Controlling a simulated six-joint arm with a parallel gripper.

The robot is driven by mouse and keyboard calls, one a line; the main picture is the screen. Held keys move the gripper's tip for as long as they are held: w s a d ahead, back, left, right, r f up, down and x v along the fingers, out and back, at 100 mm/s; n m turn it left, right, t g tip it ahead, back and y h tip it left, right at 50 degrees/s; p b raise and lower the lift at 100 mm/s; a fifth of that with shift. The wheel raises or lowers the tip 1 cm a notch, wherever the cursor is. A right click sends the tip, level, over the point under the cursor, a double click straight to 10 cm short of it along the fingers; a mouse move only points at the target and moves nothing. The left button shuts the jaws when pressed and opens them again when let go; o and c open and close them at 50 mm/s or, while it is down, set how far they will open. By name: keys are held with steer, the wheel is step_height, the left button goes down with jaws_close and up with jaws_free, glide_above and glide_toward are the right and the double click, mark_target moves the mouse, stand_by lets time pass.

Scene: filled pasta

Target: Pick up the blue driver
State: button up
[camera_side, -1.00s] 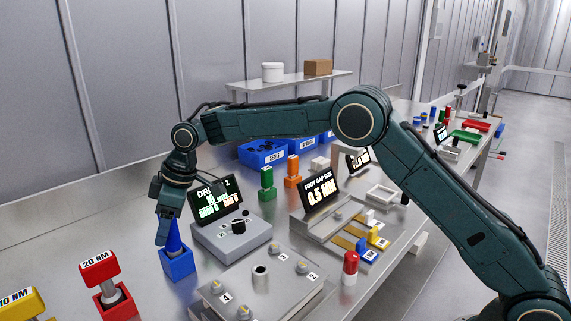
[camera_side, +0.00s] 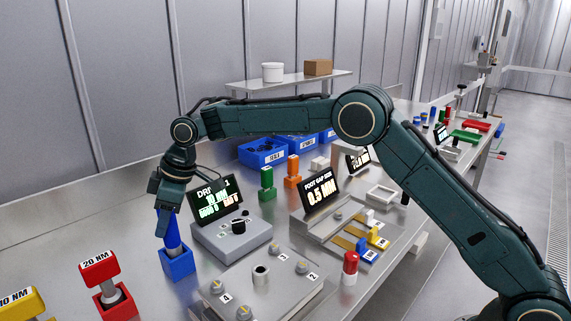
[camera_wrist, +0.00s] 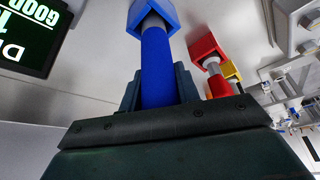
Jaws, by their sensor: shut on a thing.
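The blue driver (camera_side: 172,232) stands upright at the left of the bench in the side view. Its lower end is at the blue square holder (camera_side: 178,263); I cannot tell how deep it sits. My gripper (camera_side: 163,222) is shut on the driver's blue handle from above. In the wrist view the blue handle (camera_wrist: 157,70) runs up between my gripper's fingers (camera_wrist: 158,88), with a grey shaft leading to the blue holder (camera_wrist: 150,14). The top of the handle is hidden by my gripper.
A red 20 NM driver (camera_side: 99,266) and a yellow 10 NM driver (camera_side: 22,303) stand to the left. A display box (camera_side: 232,238) is close on the right. A grey plate with several posts (camera_side: 262,290) lies in front of it.

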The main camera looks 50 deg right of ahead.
step_height(320, 180, up, 9)
steer(key=shift+r, duration=0.1)
stand_by(0.6)
stand_by(0.6)
